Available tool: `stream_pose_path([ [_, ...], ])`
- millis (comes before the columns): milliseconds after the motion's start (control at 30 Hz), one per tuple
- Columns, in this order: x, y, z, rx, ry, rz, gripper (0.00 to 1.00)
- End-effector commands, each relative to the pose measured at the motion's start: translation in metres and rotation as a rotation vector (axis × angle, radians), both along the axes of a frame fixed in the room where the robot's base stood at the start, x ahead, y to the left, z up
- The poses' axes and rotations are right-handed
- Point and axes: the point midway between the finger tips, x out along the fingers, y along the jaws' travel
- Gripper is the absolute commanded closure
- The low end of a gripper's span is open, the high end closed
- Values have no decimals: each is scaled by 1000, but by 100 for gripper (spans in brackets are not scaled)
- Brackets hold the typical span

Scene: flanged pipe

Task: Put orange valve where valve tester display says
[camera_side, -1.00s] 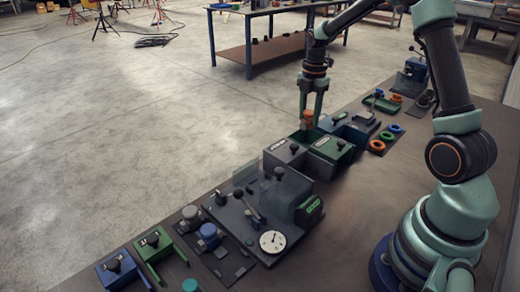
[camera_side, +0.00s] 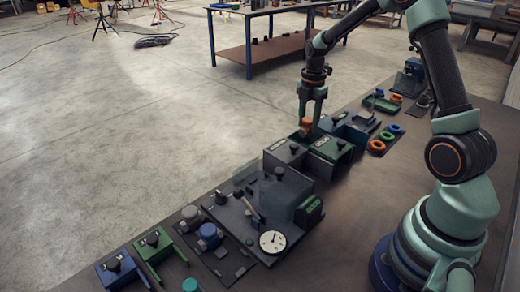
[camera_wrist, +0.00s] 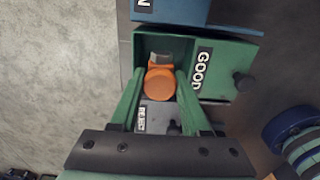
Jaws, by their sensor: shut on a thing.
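My gripper (camera_side: 306,118) is shut on the orange valve (camera_side: 306,127). In the wrist view, the valve (camera_wrist: 160,82) sits between the two green fingers (camera_wrist: 158,92). It is over or just inside the mouth of a green box (camera_wrist: 148,44) whose lid, labelled GOOD (camera_wrist: 203,68), is swung open to the right. I cannot tell whether the valve touches the box floor. The valve tester (camera_side: 280,200) stands nearer the camera in the side view. Its display (camera_side: 314,207) is green, with text too small to read surely.
A grey box (camera_side: 284,152) and a blue box (camera_wrist: 180,10) flank the green one. Orange and blue rings (camera_side: 385,138) lie to the right. A dial gauge (camera_side: 272,242) and blue and green fixtures (camera_side: 118,268) are at the near end. Bare bench lies right of the tester.

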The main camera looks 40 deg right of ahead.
Motion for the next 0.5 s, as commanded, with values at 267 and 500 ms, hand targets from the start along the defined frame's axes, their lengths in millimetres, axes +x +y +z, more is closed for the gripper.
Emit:
stream_pose_path([
  [267,0,0,-3,0,-1,0,100],
  [500,0,0,-8,0,-1,0,100],
])
